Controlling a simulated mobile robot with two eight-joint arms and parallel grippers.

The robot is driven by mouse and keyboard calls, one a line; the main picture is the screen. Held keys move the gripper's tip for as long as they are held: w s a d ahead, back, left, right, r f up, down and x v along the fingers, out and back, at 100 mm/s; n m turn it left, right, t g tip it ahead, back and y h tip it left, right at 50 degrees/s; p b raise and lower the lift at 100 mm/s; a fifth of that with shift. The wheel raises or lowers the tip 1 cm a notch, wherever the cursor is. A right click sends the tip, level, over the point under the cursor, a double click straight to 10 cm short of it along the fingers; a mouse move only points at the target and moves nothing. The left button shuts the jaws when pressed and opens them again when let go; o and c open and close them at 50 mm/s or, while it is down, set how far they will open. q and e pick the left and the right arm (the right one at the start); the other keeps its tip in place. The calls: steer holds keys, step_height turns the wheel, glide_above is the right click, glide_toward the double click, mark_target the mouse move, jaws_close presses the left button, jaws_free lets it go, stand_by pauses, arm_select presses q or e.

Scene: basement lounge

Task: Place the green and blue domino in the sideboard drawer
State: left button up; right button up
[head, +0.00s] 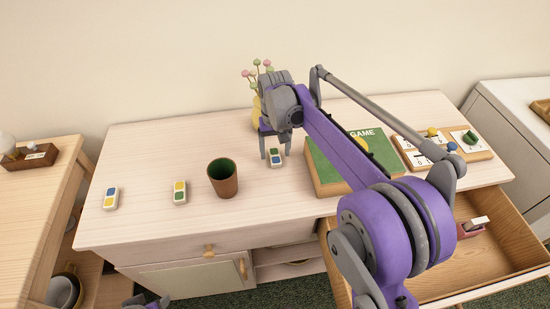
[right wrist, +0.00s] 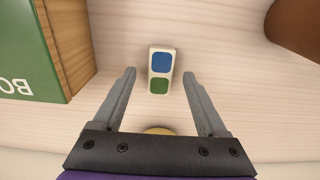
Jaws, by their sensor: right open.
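The green and blue domino (head: 276,158) lies flat on the sideboard top (head: 140,240), left of the green game box. My right gripper (head: 275,154) is open and points down over it. In the right wrist view the domino (right wrist: 161,62) shows between the two spread fingertips (right wrist: 160,75), with visible gaps on both sides; how high the tips are above the top is unclear. The sideboard drawer (head: 440,286) at the right is pulled open; a dark red item with a white top (head: 474,226) is in it. A small part of my left gripper (head: 146,302) shows at the bottom edge; its fingers are unclear.
A blue and yellow domino (head: 111,198), a yellow and green domino (head: 180,192) and a brown cup (head: 222,180) stand to the left. The green game box (head: 322,172) and a wooden board with pieces (head: 410,156) are to the right. A flower vase (head: 256,108) is behind the gripper.

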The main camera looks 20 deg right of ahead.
steer(key=shift+f, duration=0.55)
jaws_close()
steer(key=shift+r, duration=0.1)
